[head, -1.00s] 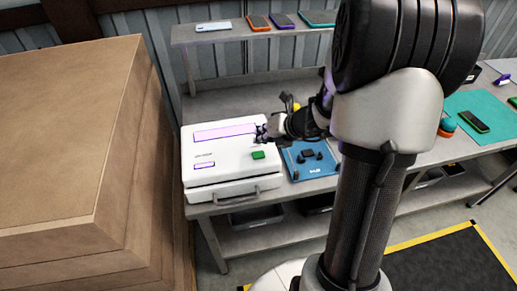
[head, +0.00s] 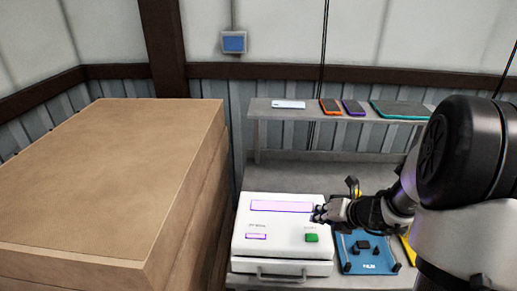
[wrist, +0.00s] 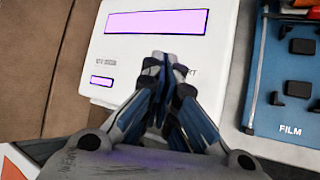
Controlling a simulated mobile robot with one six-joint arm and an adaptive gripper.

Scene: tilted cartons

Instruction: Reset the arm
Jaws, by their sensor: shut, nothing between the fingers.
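My gripper (head: 318,213) is shut and empty, held over the right part of a white machine (head: 246,228) with a lilac display panel, a green button (head: 312,237) and a front handle. In the wrist view my gripper (wrist: 161,60) has its fingertips together in front of the white machine's top (wrist: 225,30). The fingers hide the green button there. My arm reaches in from the right side of the head view. I cannot tell the exact height of the fingertips above the machine.
A blue tray (head: 350,268) marked FILM lies right of the machine. Large stacked cartons (head: 100,180) fill the left. A shelf (head: 300,114) behind holds a white phone (head: 288,104), an orange one (head: 330,106), a purple one (head: 353,107) and a teal mat (head: 402,109).

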